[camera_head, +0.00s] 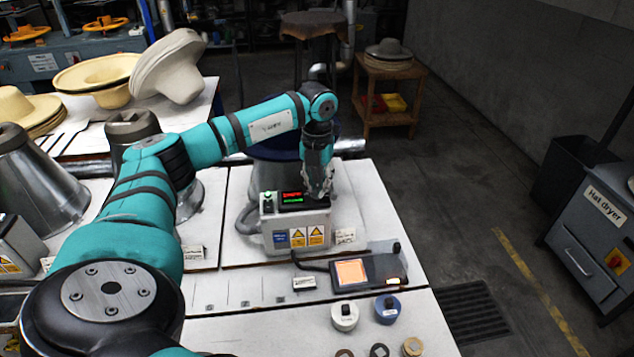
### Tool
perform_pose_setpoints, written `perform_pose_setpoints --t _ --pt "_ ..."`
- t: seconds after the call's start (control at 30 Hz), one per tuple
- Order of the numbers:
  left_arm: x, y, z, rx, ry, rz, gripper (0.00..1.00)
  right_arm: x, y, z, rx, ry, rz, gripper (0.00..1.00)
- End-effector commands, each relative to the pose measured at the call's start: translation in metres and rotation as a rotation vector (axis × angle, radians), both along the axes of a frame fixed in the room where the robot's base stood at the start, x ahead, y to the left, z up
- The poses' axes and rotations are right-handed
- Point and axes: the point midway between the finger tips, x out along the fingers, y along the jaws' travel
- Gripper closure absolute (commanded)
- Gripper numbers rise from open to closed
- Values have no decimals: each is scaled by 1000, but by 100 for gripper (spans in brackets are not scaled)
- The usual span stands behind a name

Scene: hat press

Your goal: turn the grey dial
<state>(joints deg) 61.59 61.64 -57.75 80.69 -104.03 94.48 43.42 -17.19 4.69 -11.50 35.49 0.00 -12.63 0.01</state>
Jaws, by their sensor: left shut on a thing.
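A grey control box (297,232) stands on the white table, with yellow warning labels on its front. A small display (291,197) with red and green text is on its top. My left gripper (319,188) points down onto the right part of the box's top, beside the display. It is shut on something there. The grey dial itself is hidden by the fingers, so its angle cannot be told. My right gripper is not in view.
A device with an orange screen (351,273) lies on the table in front of the box. A white round piece (344,316) and a blue one (388,309) are nearer. Felt hats (168,68) sit at the back left. A hat dryer (600,225) stands right, across open floor.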

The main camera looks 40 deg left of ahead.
Motion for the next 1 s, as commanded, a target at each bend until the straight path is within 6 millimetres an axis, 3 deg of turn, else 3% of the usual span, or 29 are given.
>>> perform_pose_setpoints --t 0.5,1.0 --pt "1 -1 1 0 -3 -318 100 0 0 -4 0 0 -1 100" --pt "1 -1 2 1 -4 -390 100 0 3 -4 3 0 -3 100"
